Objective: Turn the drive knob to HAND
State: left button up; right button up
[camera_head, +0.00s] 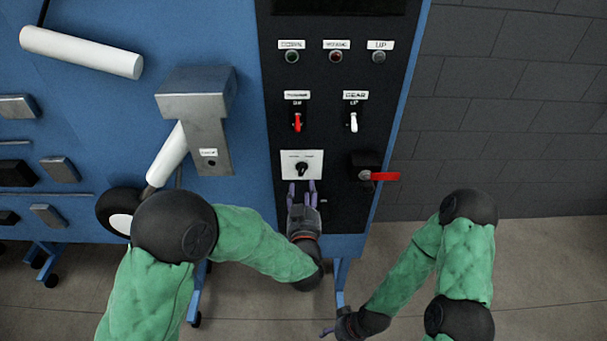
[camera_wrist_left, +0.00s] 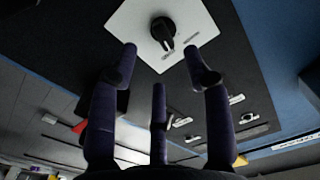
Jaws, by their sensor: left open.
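The drive knob (camera_head: 302,169) appears to be the small black rotary knob on a white square plate (camera_head: 288,171), low on the black panel. The plate's lettering is too small to read. My left gripper (camera_head: 301,188) is just below the knob in the head view, its purple fingers spread and pointing at it. In the left wrist view the knob (camera_wrist_left: 163,31) lies beyond and between the open fingertips (camera_wrist_left: 162,54), apparently apart from them. My right gripper (camera_head: 328,331) hangs low near the floor, away from the panel; its fingers are too small to judge.
A red-handled rotary switch (camera_head: 384,176) juts out right of the plate. Above are a red lever (camera_head: 297,122), a white lever (camera_head: 353,122) and several lamps (camera_head: 336,57). A grey metal bracket (camera_head: 207,130) stands out left of the panel. Floor at the right is open.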

aim_at(303, 173)
pick_arm(q)
jog(key=w, duration=0.7)
grip_shut()
